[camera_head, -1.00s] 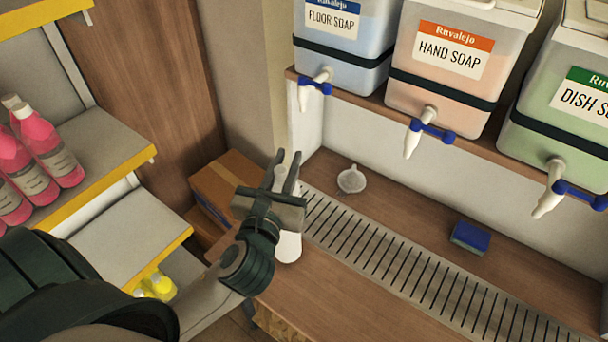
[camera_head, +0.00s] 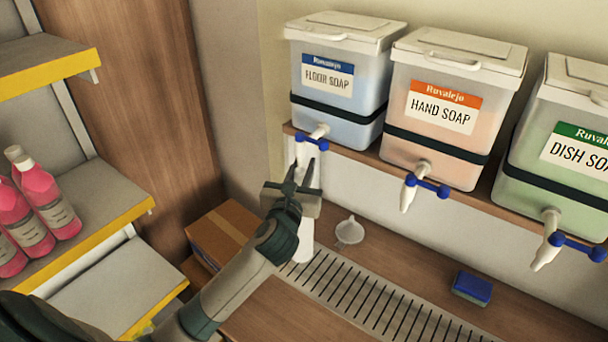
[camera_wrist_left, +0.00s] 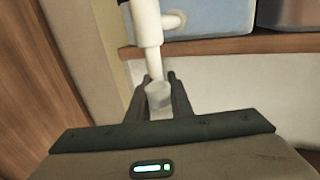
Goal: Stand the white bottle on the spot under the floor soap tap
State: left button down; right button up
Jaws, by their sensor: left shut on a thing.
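My left gripper (camera_head: 302,178) is shut on the white bottle (camera_head: 306,236), whose body shows partly behind and below the gripper. It stands or hangs near the left end of the drain grate; I cannot tell if it touches. In the left wrist view, a pale translucent part (camera_wrist_left: 159,96) shows between the fingers. The white spout of the floor soap tap (camera_wrist_left: 149,45) appears just above it. In the head view, the floor soap tap (camera_head: 309,148) with its blue handle is directly above the fingertips. The spot under it is hidden by my arm. My right gripper is not in view.
The drain grate (camera_head: 370,300) runs along the wooden counter. A white funnel (camera_head: 350,231) and a blue sponge (camera_head: 472,288) lie on the counter. The hand soap tap (camera_head: 410,190) hangs to the right. A cardboard box (camera_head: 222,236) and pink bottles (camera_head: 50,203) are left.

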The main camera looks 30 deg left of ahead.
pick_arm(q)
jog(key=shift+w, duration=0.2)
notch_tip(320, 180, down, 4)
jog(key=shift+r, duration=0.2)
dwell(0.3)
jog(key=shift+f, duration=0.1)
jog(key=c, duration=1.6)
grip_release()
